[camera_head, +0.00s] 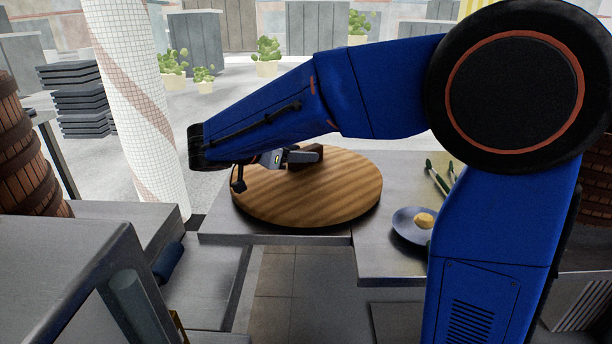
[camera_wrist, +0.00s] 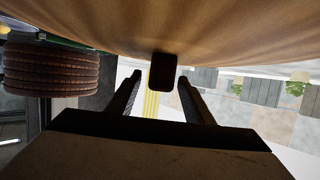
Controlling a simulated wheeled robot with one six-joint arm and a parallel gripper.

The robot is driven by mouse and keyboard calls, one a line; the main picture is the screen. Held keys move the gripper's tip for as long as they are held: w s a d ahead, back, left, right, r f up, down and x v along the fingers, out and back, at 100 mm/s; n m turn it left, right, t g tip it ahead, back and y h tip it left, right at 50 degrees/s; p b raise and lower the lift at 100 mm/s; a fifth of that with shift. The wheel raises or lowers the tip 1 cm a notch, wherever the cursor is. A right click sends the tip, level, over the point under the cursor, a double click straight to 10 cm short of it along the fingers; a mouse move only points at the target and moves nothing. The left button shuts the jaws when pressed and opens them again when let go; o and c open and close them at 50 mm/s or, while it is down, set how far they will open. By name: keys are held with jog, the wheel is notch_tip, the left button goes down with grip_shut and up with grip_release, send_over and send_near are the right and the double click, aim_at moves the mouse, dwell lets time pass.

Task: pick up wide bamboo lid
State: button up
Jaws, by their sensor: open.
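The wide bamboo lid (camera_head: 325,195) is a round, striped light-brown disc lying flat on a grey metal counter. Its dark brown block handle (camera_head: 312,150) stands up on top, partly behind my gripper (camera_head: 302,157). In the wrist view the lid (camera_wrist: 225,35) fills the top edge, and the handle (camera_wrist: 163,72) lies between the tips of my two open fingers (camera_wrist: 159,78). A gap shows on both sides of the handle there. I cannot tell how deep the handle is between the fingers.
A dark plate (camera_head: 407,231) with a yellowish round item stands right of the lid, near green items (camera_head: 437,178). A white tiled column (camera_head: 135,110) rises behind the left counter. My arm hides part of the right side.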

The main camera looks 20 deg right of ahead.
jog(key=shift+x, duration=1.35)
grip_shut()
jog(key=shift+r, duration=0.1)
notch_tip(320, 180, up, 10)
jog(key=shift+f, duration=0.1)
jog(key=c, duration=0.7)
grip_release()
jog(key=shift+c, duration=0.2)
grip_shut()
